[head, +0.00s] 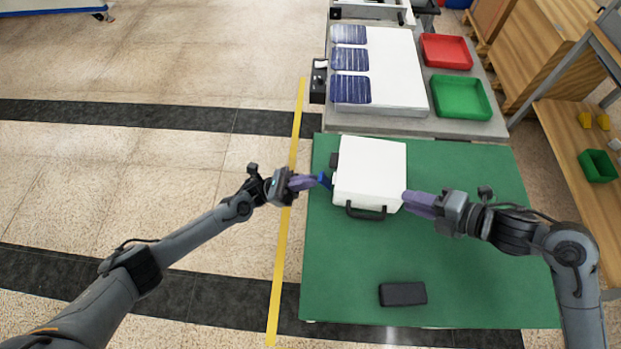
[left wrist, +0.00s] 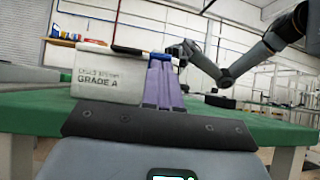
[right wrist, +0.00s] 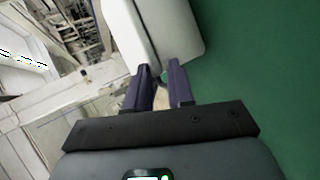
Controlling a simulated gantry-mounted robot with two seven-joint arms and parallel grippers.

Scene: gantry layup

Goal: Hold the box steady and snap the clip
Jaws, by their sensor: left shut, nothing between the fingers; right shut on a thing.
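The white box (head: 372,172) sits on the green table top, with a black handle (head: 366,212) at its near side and a small black part (head: 334,160) on its left side. A blue piece (head: 325,181), likely the clip, shows at the box's left side. My left gripper (head: 317,181) is shut and empty, its tips right by the blue piece; whether they touch cannot be told. In the left wrist view the box (left wrist: 105,75) stands beside the shut fingers. My right gripper (head: 406,197) is shut on the box's near right edge; the box also shows in the right wrist view (right wrist: 180,30).
A dark block (head: 403,294) lies on the green table (head: 470,270) near its front edge. Behind are a white board (head: 398,65) with blue panels, a red tray (head: 446,50) and a green tray (head: 461,97). The table's right part is clear except for my right arm.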

